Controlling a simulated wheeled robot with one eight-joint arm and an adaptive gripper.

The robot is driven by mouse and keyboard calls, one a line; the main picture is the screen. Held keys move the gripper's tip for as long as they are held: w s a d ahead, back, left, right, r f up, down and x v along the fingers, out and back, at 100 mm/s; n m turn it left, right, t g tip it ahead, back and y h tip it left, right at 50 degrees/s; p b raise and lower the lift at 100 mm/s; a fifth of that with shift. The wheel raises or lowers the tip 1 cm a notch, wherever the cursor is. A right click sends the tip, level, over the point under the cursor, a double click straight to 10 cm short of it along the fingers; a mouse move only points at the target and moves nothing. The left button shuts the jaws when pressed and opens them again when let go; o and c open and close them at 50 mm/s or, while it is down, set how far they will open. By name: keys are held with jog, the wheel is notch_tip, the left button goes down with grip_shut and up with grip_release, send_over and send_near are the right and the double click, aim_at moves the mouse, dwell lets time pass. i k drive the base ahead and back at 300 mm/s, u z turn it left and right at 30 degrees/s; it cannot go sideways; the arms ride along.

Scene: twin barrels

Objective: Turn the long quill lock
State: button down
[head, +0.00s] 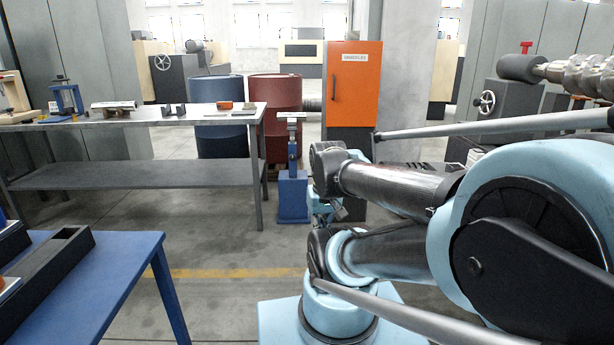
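I cannot make out a long quill lock anywhere in the head view. My arm fills the right half, with light blue joints and dark links. My gripper's fingers are too small and too covered by the arm to tell open from shut. Nothing can be seen held there.
A grey workbench (165,120) with small fixtures stands left, before a blue barrel (217,88) and a red barrel (276,88). A blue stand (293,195), an orange cabinet (353,85), a blue table (90,290) and a grey machine (510,98) surround open floor.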

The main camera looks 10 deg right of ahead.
aim_at(526, 44)
jog(key=z, duration=0.3)
jog(key=i, duration=1.05)
jog(key=z, duration=0.6)
jog(key=i, duration=0.45)
jog(key=z, duration=0.15)
